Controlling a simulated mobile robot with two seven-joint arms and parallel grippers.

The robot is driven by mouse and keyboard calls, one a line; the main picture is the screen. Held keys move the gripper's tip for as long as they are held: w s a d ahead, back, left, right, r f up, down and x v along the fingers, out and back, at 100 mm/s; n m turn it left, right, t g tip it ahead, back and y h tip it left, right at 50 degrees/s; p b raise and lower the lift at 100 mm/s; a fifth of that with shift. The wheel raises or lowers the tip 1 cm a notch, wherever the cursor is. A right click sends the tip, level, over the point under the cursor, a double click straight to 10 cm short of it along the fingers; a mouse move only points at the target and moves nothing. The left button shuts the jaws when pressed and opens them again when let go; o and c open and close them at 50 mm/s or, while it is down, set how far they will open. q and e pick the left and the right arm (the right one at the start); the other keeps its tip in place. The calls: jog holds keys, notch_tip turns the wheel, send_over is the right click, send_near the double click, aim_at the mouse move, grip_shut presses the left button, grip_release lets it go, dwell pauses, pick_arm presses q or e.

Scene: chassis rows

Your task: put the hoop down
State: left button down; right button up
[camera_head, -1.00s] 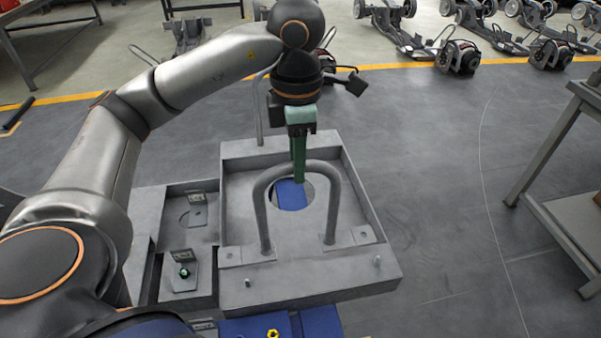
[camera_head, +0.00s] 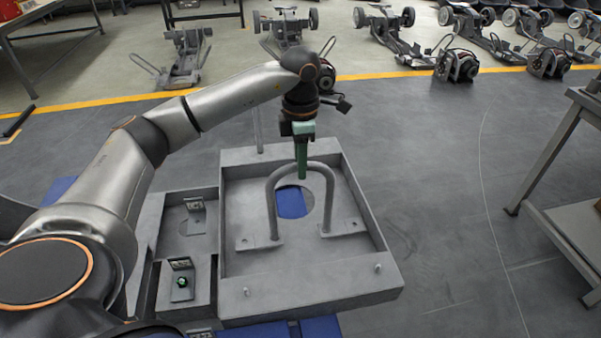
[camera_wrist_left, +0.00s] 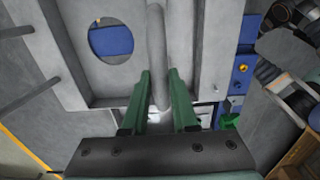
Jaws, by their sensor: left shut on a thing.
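The hoop (camera_head: 271,209) is a grey inverted-U bar with a flat foot at each leg. In the head view it stands upright over the grey tray (camera_head: 355,289), its feet at or close to the tray floor; I cannot tell whether they touch. My left gripper (camera_head: 302,176) points down from above with green fingers at the top of the hoop. It is shut on the hoop's top bar. In the left wrist view, the bar of the hoop (camera_wrist_left: 157,50) runs between the two green fingers (camera_wrist_left: 158,98). My right gripper is in neither view.
The tray floor has a round hole showing a blue surface (camera_head: 291,203). Two pegs stand at the tray's near edge. A smaller grey box (camera_head: 195,245) with brackets adjoins on the left. A grey table (camera_head: 560,190) stands at right. Wheeled chassis (camera_head: 385,25) line the back.

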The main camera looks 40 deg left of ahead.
pick_arm(q)
jog(key=shift+f, duration=1.45)
jog(key=shift+f, duration=0.2)
jog(key=c, duration=0.7)
grip_release()
notch_tip(320, 180, up, 12)
jog(key=shift+r+p, duration=0.2)
jog(key=shift+p, duration=0.3)
